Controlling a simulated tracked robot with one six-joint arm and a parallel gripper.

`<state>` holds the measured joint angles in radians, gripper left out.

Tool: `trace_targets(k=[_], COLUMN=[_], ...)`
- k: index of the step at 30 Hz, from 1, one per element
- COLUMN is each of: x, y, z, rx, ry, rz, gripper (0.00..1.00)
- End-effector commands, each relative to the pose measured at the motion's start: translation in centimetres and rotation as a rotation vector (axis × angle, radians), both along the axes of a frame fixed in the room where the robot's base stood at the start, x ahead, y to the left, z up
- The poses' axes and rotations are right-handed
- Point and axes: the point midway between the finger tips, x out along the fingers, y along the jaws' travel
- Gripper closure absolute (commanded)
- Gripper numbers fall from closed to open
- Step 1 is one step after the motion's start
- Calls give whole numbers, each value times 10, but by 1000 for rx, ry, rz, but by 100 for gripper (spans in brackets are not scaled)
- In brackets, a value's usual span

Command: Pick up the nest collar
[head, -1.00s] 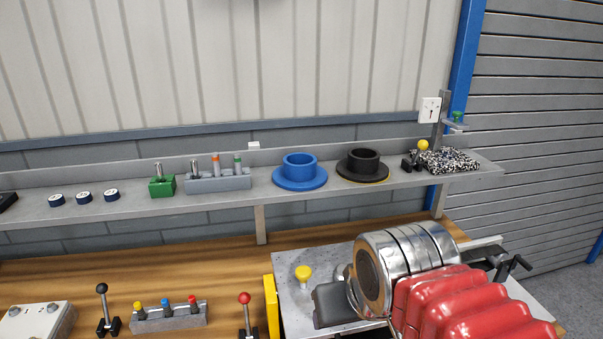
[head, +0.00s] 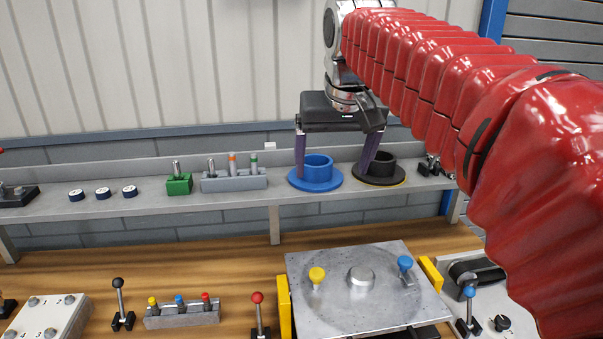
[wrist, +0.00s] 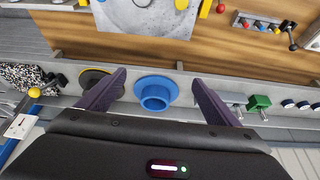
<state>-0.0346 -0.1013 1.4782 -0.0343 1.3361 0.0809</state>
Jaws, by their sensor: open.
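Two flanged collars sit side by side on the grey shelf: a blue collar (head: 318,181) and a black collar (head: 383,181). I cannot tell which one is called the nest collar. My gripper (head: 332,174) is open and empty, pointing down at the shelf. In the head view one finger overlaps the blue collar's left side and the other overlaps the black collar's left side. In the wrist view the blue collar (wrist: 155,97) shows whole between the open fingers. The black collar (wrist: 92,78) is partly hidden behind the left finger there.
The shelf (head: 225,207) also carries a grey pin block (head: 235,181), a green block (head: 179,186) and several dark round pieces left of the collars. A speckled mat (wrist: 20,75) lies beyond the black collar. Below, a metal plate (head: 340,291) with knobs rests on the wooden bench.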

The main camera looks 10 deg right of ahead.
Motion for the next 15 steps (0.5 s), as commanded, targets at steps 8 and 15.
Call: trace_targets(k=[8, 15], x=[51, 89], y=[3, 5], z=[28, 43], rx=[1, 2], ry=[14, 28], rz=[-15, -30], gripper=[15, 15])
